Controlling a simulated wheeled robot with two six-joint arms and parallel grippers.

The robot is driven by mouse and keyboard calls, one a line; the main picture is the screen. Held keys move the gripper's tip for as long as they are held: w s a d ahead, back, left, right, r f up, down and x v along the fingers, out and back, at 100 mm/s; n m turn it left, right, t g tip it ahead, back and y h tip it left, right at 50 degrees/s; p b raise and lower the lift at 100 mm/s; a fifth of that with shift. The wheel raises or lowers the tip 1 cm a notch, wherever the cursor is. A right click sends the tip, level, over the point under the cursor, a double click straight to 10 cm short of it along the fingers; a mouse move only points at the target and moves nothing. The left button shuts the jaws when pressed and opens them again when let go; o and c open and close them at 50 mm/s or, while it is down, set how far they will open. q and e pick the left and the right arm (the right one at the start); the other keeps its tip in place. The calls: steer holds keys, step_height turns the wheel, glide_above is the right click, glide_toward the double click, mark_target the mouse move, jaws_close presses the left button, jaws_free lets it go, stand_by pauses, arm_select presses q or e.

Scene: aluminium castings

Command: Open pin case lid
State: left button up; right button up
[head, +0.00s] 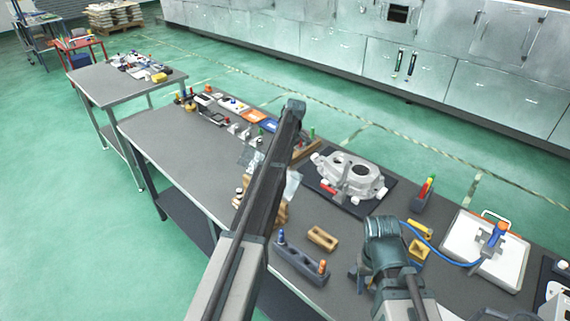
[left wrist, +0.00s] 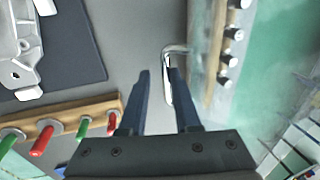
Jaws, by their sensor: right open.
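The pin case shows in the left wrist view as a clear-walled box (left wrist: 203,62) with a row of silver-topped pins (left wrist: 232,35). A bent metal handle (left wrist: 176,49) lies beside its clear side. My left gripper (left wrist: 158,72) has its fingers apart; the right fingertip overlaps the handle in the picture, and I cannot tell whether they touch. In the head view my left arm hides most of the case; a clear panel (head: 293,186) shows beside the arm. My right gripper (head: 357,278) is open and empty, low over the table near the wooden block (head: 322,239).
A grey casting (head: 350,176) sits on a dark mat (head: 377,205). A wooden rack (left wrist: 75,122) with red and green plugs stands near the left gripper. A dark pin holder (head: 300,262) is at the front edge. A white tray (head: 462,240) stands at right.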

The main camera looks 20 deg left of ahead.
arm_select(q)
steer(key=shift+s+d+f, duration=0.3)
steer(key=shift+s+d, duration=0.05)
steer(key=shift+d, duration=0.05)
steer(key=a+p+v, duration=0.1)
steer(key=p+v, duration=1.3)
steer(key=shift+w+d+r+p, duration=0.15)
steer(key=shift+w+r+p, duration=0.05)
steer(key=shift+w+p, duration=0.15)
